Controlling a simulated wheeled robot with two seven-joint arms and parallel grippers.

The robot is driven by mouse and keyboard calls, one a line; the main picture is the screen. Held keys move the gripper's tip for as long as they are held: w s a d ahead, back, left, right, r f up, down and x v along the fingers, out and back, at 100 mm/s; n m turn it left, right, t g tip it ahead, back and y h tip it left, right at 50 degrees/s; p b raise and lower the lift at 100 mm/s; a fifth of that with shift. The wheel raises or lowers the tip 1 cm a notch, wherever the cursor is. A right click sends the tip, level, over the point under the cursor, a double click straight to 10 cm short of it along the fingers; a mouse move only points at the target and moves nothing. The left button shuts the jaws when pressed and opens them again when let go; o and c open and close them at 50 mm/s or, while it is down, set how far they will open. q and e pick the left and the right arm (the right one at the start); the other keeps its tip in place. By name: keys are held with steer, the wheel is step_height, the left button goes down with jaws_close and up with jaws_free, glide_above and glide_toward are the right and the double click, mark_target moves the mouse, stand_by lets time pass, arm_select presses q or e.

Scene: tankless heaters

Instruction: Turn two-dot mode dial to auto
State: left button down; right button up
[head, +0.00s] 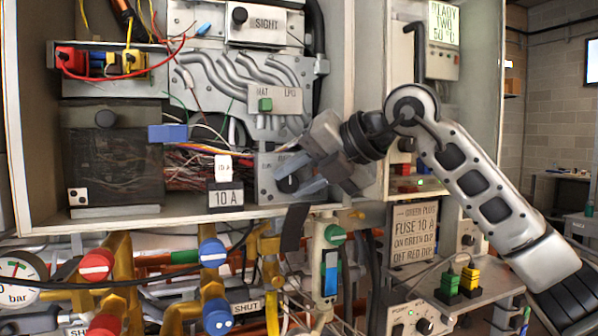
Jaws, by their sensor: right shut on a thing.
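A dark round dial (288,184) sits on a small grey panel (267,192) in the lower right of the open heater cabinet. My right gripper (290,178) reaches in from the right and is shut on this dial, its fingers on either side. The fingers hide much of the dial and the panel's lettering, so I cannot read its setting. I see no dots on the uncovered part of this panel. My left gripper is not in view.
A dark strip (295,228) hangs below the gripper. Valves and pipes (213,253) crowd below the cabinet.

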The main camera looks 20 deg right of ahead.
steer(key=o, duration=0.7)
steer(key=shift+d, duration=0.1)
arm_select(q)
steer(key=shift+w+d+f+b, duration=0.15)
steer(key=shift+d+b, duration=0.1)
steer(key=shift+b, duration=0.6)
arm_select(e)
steer(key=v, duration=1.6)
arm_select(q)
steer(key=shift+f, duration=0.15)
